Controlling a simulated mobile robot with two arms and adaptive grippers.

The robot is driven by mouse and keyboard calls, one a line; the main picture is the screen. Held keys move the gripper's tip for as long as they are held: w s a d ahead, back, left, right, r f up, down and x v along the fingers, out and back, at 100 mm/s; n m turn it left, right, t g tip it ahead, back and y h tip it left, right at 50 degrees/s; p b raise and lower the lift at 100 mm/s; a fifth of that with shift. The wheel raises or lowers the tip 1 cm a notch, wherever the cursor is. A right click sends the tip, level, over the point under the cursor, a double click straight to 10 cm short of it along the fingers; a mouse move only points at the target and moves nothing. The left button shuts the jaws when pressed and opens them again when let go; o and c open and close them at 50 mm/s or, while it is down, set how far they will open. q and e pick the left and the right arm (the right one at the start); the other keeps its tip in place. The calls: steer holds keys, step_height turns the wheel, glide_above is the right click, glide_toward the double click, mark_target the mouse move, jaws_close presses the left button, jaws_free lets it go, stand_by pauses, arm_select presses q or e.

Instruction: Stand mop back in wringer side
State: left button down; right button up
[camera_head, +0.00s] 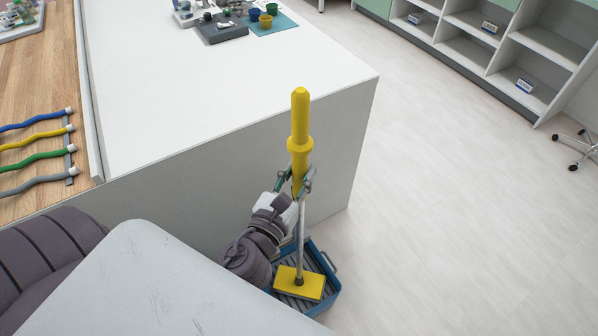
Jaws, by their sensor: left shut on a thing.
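The mop has a thick yellow grip (300,118), a thin grey shaft and a flat yellow head (299,284). It is close to upright in the head view. My left gripper (297,181) is shut on the mop just below the collar of the yellow grip. The blue bucket (326,263) with a ribbed grey wringer (318,257) is on the floor under the mop. The mop head appears over the ribbed part; I cannot tell if it touches it. My left arm hides part of the bucket. My right gripper is not in view.
A white counter (219,95) stands directly behind the mop and bucket, with small items at its far edge. Hoses (38,157) lie on a wooden top at left. Open floor (435,205) lies to the right, with shelves (470,52) beyond.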

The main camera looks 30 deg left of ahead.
arm_select(q)
steer(key=shift+f+b, duration=0.45)
stand_by(0.5)
steer(key=c, duration=0.8)
jaws_free()
steer(key=shift+o, duration=0.3)
steer(key=shift+f, duration=0.1)
steer(key=s+d, duration=0.1)
steer(key=s, duration=1.1)
